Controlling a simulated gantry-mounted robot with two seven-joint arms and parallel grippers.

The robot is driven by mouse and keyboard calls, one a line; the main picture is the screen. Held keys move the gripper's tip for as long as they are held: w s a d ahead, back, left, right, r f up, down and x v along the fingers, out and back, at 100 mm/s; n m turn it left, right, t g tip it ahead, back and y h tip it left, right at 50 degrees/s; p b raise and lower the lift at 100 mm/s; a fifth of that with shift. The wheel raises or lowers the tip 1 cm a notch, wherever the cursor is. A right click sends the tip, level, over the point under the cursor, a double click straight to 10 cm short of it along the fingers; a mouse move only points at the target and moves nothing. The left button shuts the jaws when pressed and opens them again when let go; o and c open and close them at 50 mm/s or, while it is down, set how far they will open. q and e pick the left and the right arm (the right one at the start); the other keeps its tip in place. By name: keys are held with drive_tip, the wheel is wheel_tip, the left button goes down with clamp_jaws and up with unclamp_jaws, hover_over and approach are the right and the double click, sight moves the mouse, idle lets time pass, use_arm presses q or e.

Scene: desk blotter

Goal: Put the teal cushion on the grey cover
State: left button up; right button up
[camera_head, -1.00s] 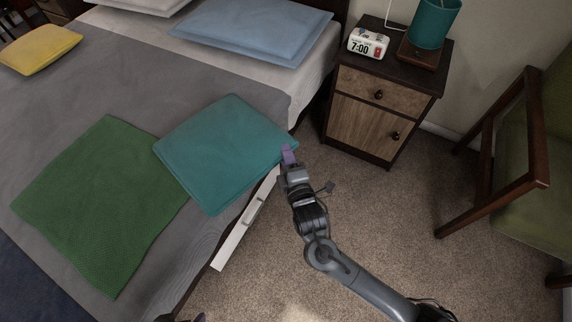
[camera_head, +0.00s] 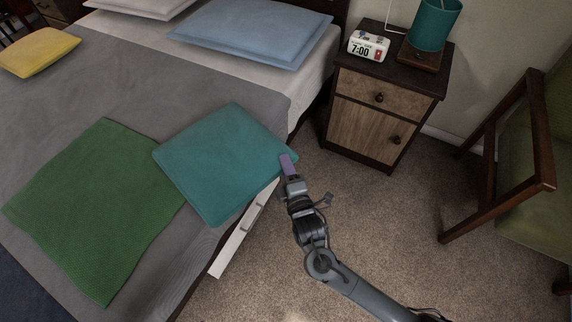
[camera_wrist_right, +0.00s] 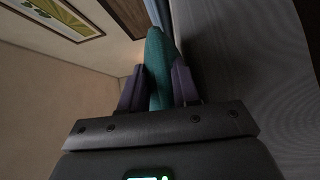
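The teal cushion (camera_head: 222,165) is at the right side of the bed in the head view. It overlaps the grey cover (camera_head: 190,88), and its right corner reaches past the bed's edge. I cannot tell whether it rests on the cover or is held just above it. My right gripper (camera_head: 288,164) is at that right corner. In the right wrist view the cushion (camera_wrist_right: 159,75) stands between the two purple fingers (camera_wrist_right: 159,92), which appear closed against both its faces. My left gripper is not in view.
A green cloth (camera_head: 98,210) lies on the cover left of the cushion. A yellow cushion (camera_head: 38,50) and a blue pillow (camera_head: 250,32) are farther back. A nightstand (camera_head: 365,120) with a clock (camera_head: 368,46) and a teal lamp (camera_head: 434,25) stands right of the bed. A chair (camera_head: 525,160) is at far right.

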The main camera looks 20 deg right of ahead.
drive_tip(key=shift+o, duration=1)
drive_tip(key=shift+r, duration=0.15)
